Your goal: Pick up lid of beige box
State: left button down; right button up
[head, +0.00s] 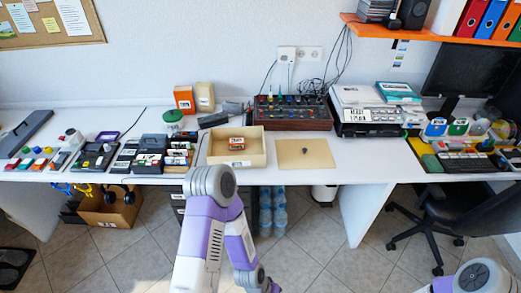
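The beige box (216,158) stands open on the white table, left of the middle of the head view. A small orange and white packet lies inside it. The flat beige lid (290,158) lies on the table just right of the box, apart from it. One of my arms rises from the bottom centre and bends back down in front of the box's near edge. Part of my other arm shows at the bottom right corner. Neither gripper's fingers show.
A brown control panel with knobs (293,121) stands behind the lid. A grey machine (368,122) stands to its right. Several small boxes and dark trays (150,163) crowd the table left of the box. A black chair (465,215) stands at the right.

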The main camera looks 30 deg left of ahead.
aim_at(292, 154)
jog(key=u, duration=1.35)
jog(key=i, duration=0.85)
jog(key=z, duration=1.5)
